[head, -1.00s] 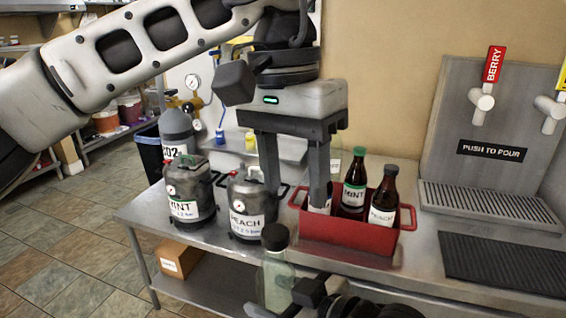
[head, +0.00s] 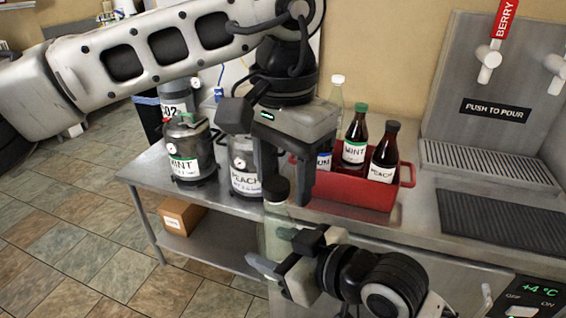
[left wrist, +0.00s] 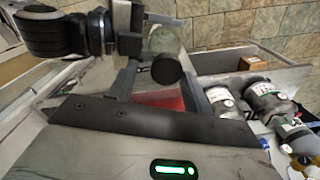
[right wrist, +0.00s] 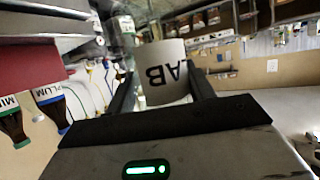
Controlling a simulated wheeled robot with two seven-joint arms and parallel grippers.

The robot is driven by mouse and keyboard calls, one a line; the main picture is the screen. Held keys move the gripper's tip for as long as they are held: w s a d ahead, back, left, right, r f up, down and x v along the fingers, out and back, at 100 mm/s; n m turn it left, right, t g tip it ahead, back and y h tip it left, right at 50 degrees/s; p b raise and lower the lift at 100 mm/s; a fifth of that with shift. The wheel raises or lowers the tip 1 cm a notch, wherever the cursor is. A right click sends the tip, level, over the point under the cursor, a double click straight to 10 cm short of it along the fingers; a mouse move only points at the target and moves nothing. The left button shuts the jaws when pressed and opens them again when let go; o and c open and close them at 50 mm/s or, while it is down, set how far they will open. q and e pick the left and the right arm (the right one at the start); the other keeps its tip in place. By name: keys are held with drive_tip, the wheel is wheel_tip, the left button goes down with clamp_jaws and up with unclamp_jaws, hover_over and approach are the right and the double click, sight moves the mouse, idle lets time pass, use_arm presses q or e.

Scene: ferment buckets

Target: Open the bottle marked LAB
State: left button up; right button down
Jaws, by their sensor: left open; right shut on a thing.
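The clear, greenish bottle (head: 278,238) with a dark cap (head: 277,189) is upright in front of the bench. In the right wrist view its white label (right wrist: 165,73) reads AB, upside down, with the rest out of sight. My right gripper (head: 283,262) is shut on the bottle's body. My left gripper (head: 287,192) is open and points down at the cap from above. In the left wrist view the round cap (left wrist: 167,69) shows between the fingers, nearer the right one. I cannot tell whether a finger touches it.
A red crate (head: 350,195) with several bottles stands close behind on the steel bench. MINT (head: 186,150) and PEACH (head: 243,168) kegs stand to the left. A drip tray (head: 490,160) and taps are at the right. A brown box (head: 180,214) sits on the lower shelf.

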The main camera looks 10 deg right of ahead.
use_arm(q)
drive_tip(key=shift+c, duration=0.3)
drive_tip(key=shift+s+d, duration=0.1)
drive_tip(key=c, duration=1)
